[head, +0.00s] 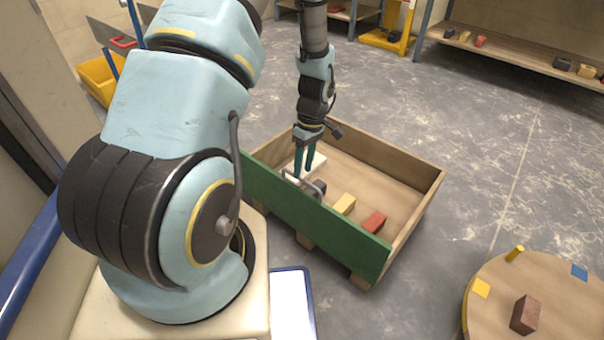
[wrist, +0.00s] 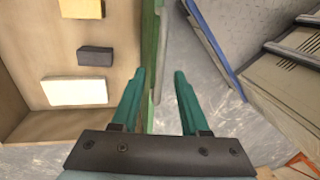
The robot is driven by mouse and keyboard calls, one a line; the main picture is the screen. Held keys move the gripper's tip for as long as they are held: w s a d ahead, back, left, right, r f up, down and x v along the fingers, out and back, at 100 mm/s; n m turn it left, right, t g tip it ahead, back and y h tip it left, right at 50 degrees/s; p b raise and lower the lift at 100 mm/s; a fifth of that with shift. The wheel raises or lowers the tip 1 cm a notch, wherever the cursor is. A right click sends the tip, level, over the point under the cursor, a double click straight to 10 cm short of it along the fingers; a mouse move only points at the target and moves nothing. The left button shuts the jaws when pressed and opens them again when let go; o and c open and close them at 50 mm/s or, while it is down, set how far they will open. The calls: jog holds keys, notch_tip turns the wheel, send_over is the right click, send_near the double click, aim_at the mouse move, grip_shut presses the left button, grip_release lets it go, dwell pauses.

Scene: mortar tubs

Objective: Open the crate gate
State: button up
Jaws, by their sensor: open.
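The wooden crate (head: 408,202) stands on the floor in the head view. Its green gate (head: 335,230) is upright along the near side, closing that side. A small metal handle (head: 298,182) shows at the gate's upper edge, close to my fingertips. My gripper (head: 303,174) points down over the gate, its green fingers open. In the wrist view my gripper (wrist: 160,72) has a finger on either side of the gate's top edge (wrist: 151,58), with gaps showing. I cannot tell whether either finger touches the gate or handle.
Inside the crate lie a yellow block (head: 344,203), a red block (head: 374,222), a dark block (wrist: 95,56) and a cream block (wrist: 74,91). A round table (head: 560,310) stands at the lower right. Grey floor (head: 450,120) is clear behind the crate.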

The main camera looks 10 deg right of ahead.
jog(key=shift+s+a+f, duration=0.15)
jog(key=shift+f, duration=0.95)
grip_shut()
dwell(0.7)
